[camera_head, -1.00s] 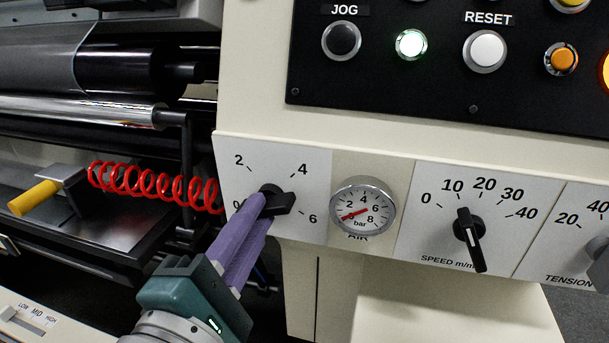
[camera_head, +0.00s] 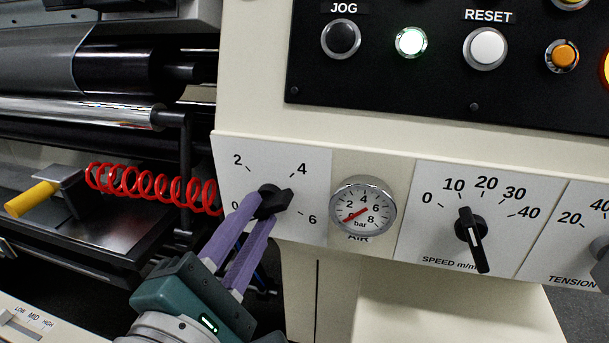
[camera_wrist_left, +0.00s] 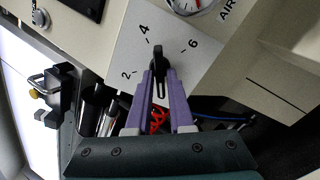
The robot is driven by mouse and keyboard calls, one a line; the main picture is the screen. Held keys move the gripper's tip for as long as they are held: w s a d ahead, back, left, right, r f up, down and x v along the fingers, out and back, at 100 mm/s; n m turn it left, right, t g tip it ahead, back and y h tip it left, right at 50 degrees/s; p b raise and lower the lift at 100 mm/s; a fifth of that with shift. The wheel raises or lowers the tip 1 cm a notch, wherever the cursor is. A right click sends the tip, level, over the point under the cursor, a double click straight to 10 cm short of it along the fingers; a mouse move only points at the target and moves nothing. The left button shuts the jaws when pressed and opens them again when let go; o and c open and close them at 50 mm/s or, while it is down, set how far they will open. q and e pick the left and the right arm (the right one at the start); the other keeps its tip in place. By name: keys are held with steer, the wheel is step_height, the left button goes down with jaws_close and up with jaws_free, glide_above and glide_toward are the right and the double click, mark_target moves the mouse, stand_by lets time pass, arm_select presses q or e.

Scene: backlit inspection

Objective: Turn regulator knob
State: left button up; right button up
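The black regulator knob (camera_head: 273,201) sits on a white dial plate (camera_head: 312,152) marked 2, 4 and 6, with a 0 partly covered by a finger. Its bar points right, between the 4 and the 6. My left gripper (camera_head: 258,209) has its purple fingers on both sides of the knob and looks shut on it. The left wrist view shows the knob (camera_wrist_left: 158,66) between the two fingertips (camera_wrist_left: 162,76). The round air gauge (camera_head: 362,206) is right of the plate, its red needle toward the low end. My right gripper is not in view.
The speed knob (camera_head: 470,232) and the tension dial lie to the right. The black button panel (camera_head: 400,85) is above. A red coiled hose (camera_head: 150,185) and a yellow handle (camera_head: 33,198) are at the left, close to my left arm.

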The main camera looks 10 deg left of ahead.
arm_select(q)
steer(key=o, duration=0.3)
steer(key=s+b, duration=0.1)
steer(key=s, duration=0.9)
steer(key=shift+a, duration=0.15)
steer(key=shift+w, duration=0.1)
